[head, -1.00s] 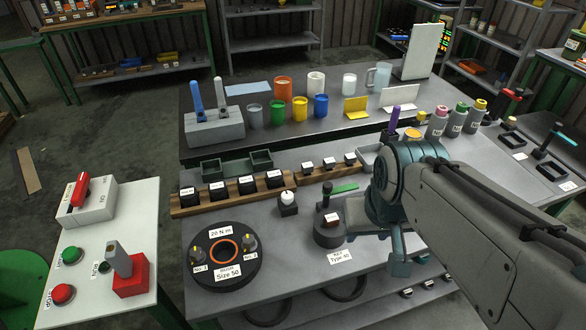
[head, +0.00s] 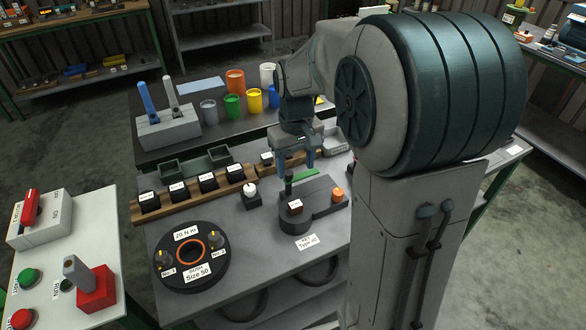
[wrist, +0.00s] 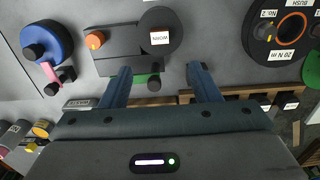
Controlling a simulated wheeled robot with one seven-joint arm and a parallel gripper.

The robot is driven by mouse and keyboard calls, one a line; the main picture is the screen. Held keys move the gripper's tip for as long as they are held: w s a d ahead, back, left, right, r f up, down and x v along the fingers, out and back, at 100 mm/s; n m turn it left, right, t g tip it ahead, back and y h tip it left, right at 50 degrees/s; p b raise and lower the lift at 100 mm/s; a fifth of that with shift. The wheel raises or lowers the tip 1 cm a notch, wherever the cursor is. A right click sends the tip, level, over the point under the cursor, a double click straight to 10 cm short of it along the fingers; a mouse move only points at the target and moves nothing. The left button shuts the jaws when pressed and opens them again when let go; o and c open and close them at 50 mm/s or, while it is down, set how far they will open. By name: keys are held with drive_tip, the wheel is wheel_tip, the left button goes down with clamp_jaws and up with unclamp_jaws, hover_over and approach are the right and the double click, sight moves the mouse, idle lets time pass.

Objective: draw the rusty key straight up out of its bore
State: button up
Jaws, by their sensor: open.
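What I take for the rusty key is a small reddish-brown block (head: 295,207) with a white label, set in the round end of a dark grey fixture (head: 322,203). Its sides and bore cannot be made out. In the wrist view its label (wrist: 159,38) shows upside down and seems to read WORN. My gripper (head: 296,166) is open and empty, behind and above the fixture. In the wrist view my gripper (wrist: 162,72) has its fingers apart, with a dark upright peg (wrist: 154,83) and a green strip showing between and below them. The key lies beyond the fingertips, apart from them.
An orange knob (head: 338,195) sits on the fixture's right end. A white-topped button (head: 250,190) stands left of it. A round black bush plate (head: 186,256) is at front left. A wooden rack (head: 190,190) of labelled dark blocks lies behind. Cups (head: 232,105) stand farther back.

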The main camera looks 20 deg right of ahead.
sight(296, 204)
wheel_tip(296, 204, down, 14)
drive_tip(key=shift+r+p, duration=0.2)
drive_tip(key=shift+p, duration=0.25)
drive_tip(key=c, duration=1.2)
drive_tip(key=shift+r, duration=0.15)
drive_tip(key=shift+r+p, duration=2.45)
drive_tip(key=shift+r, duration=1)
